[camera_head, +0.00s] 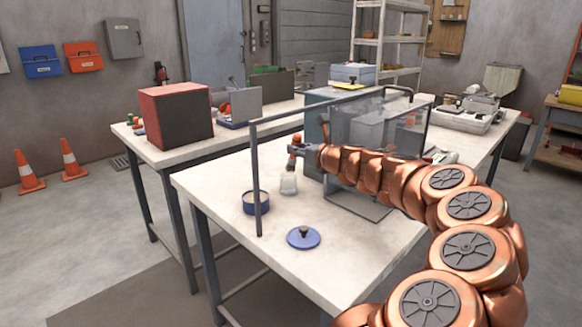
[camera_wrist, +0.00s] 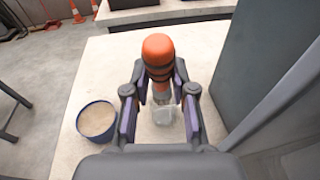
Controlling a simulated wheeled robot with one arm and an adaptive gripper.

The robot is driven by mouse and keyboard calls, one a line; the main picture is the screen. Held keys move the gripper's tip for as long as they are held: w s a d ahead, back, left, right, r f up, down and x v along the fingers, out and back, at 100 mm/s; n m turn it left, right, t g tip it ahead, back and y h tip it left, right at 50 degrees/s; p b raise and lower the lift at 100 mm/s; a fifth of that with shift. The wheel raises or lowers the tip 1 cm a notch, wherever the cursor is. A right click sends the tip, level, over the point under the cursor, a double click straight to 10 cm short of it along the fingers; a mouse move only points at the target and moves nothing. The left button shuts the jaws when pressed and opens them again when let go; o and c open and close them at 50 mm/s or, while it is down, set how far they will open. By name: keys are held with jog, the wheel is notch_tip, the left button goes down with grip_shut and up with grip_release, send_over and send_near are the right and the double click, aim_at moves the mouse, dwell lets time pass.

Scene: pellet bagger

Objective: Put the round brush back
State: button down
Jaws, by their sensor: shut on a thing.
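The round brush (camera_wrist: 158,50) has an orange handle with dark bands. My gripper (camera_wrist: 160,82) is shut on it, and in the wrist view the handle's rounded end faces the camera. In the head view the brush (camera_head: 293,163) hangs roughly upright above the white table, beside my copper arm. A small clear, whitish container (camera_head: 288,185) stands on the table below it; it also shows in the wrist view (camera_wrist: 163,115), partly hidden behind the brush. I cannot tell whether the brush's lower end touches the container.
A blue tub (camera_head: 256,208) with pale contents stands left of the container, near a grey frame post (camera_head: 258,180). A blue lid (camera_head: 303,239) with a dark knob lies in front. A clear panel (camera_head: 385,120) and grey housing stand behind.

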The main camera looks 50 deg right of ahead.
aim_at(295, 164)
jog(key=shift+w+d+f+b, duration=0.1)
jog(key=shift+w+f+b, duration=0.15)
jog(key=shift+f, duration=0.75)
jog(key=shift+w+d+f+b, duration=0.1)
jog(key=shift+w+f, duration=0.25)
jog(key=shift+f, duration=0.65)
jog(key=shift+w+f+b, duration=0.2)
jog(key=shift+w+f, duration=0.1)
jog(key=shift+f, duration=0.7)
jog(key=shift+w+r+p, duration=0.1)
jog(key=shift+r+p, duration=0.1)
jog(key=shift+p, duration=0.1)
jog(key=shift+g, duration=0.3)
jog(key=shift+w+p, duration=0.2)
jog(key=shift+p, duration=0.1)
jog(key=shift+w+d+r+g+p, duration=0.2)
jog(key=shift+w+g+p, duration=0.35)
jog(key=shift+g, duration=0.45)
jog(key=shift+w+g+p, duration=0.15)
jog(key=shift+g+p, duration=0.15)
jog(key=shift+g, duration=0.1)
jog(key=shift+f+y, duration=0.3)
jog(key=shift+f, duration=0.6)
jog(key=shift+f, duration=0.1)
jog(key=c, duration=1)
grip_release()
